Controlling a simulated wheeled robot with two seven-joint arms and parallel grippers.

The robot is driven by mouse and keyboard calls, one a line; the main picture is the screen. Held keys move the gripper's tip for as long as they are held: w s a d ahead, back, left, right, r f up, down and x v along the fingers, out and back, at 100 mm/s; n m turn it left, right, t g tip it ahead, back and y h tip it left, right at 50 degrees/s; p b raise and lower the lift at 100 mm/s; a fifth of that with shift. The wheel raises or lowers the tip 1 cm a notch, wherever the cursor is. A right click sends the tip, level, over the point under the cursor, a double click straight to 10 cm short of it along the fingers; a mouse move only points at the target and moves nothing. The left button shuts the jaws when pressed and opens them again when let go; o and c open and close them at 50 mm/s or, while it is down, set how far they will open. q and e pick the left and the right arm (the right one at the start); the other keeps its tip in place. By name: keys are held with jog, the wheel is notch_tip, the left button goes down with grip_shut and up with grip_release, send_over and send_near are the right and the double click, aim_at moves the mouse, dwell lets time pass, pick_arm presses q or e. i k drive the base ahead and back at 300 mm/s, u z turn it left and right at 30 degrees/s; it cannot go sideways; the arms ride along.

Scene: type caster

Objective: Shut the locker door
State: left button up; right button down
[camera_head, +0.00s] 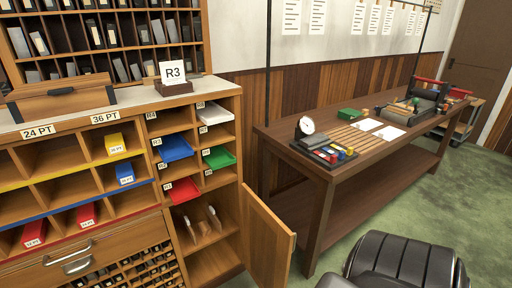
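The locker door (266,243) is a plain wooden panel at the lower right end of the type cabinet. It stands wide open, swung out from the right side of the locker (212,262). The locker's inside shows, with a few thin light dividers or sheets (203,222) standing on a shelf in it. The bottom of the door is cut off by the picture's lower edge. Neither of my grippers is in view.
A long wooden workbench (322,172) with printing tools stands right of the door. Cubbies hold coloured trays, such as a blue one (175,147). Green floor (462,182) is open at right.

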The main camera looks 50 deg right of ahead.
aim_at(270, 245)
jog(key=u, duration=2.65)
jog(key=k, duration=2.05)
jog(key=z, duration=2.05)
jog(key=k, duration=0.3)
jog(key=z, duration=0.05)
